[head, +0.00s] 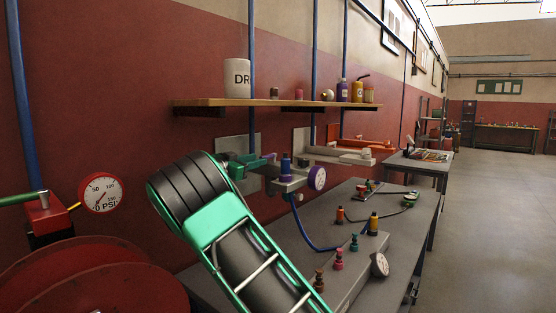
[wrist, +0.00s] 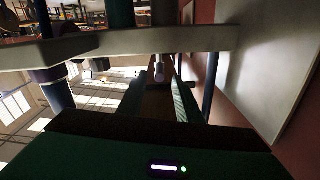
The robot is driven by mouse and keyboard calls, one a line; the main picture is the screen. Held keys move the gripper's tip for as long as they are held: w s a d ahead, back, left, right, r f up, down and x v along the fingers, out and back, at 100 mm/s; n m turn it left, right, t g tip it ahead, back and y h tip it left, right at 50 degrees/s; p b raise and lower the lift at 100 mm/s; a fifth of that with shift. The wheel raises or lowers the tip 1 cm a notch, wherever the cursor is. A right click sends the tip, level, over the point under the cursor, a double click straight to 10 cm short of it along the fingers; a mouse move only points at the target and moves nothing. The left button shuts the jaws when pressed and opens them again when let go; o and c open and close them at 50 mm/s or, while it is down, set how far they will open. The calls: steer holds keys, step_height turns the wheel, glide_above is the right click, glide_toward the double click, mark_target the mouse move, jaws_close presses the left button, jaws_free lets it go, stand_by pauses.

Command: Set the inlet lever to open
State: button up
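A pale wall fixture (head: 289,184) carries a dark blue upright cylinder (head: 286,164) and a purple-rimmed gauge (head: 317,178). I cannot make out for sure which part is the inlet lever. My gripper (head: 258,163) is close to the fixture's left end, partly hidden behind my green and black arm. In the wrist view, two dark fingers of my gripper (wrist: 160,95) reach forward with a gap between them. A small pale rod end (wrist: 158,72) shows in line with the gap. The fixture's pale bar (wrist: 110,48) crosses above; contact cannot be told.
A wooden shelf (head: 220,103) with a white "DR" container (head: 237,76) hangs above. A grey bench (head: 350,215) below holds several small coloured fittings. A red pressure gauge (head: 101,193) and red reel (head: 85,280) stand at left. The floor (head: 490,220) at right is clear.

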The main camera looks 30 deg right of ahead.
mark_target(272, 155)
steer(key=x, duration=1)
steer(key=shift+w+d, duration=0.1)
steer(key=shift+d, duration=0.15)
jaws_close()
